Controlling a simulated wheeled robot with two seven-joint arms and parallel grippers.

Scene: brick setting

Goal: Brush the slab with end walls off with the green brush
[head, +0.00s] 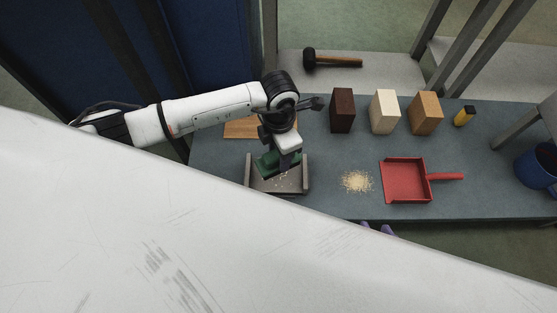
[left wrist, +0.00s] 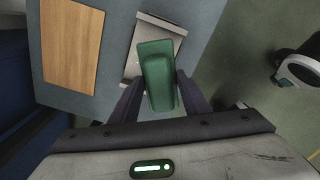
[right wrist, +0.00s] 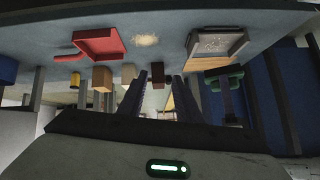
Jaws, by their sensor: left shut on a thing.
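The grey slab with end walls (head: 306,176) lies on the table, with pale crumbs on its floor. It also shows in the right wrist view (right wrist: 238,43) and partly in the left wrist view (left wrist: 180,36). My left gripper (head: 285,160) is shut on the green brush (head: 267,164) and holds it over the slab, between its walls. The brush fills the space between the fingers in the left wrist view (left wrist: 158,75). Whether its bristles touch the slab is hidden. My right gripper (right wrist: 161,76) is open and empty, near the table's front edge.
A crumb pile (head: 356,181) and a red dustpan (head: 405,180) lie right of the slab. A wooden board (head: 243,128) lies behind it. Dark (head: 342,110), cream (head: 384,111) and brown (head: 425,113) blocks stand at the back. My white arm hides the front.

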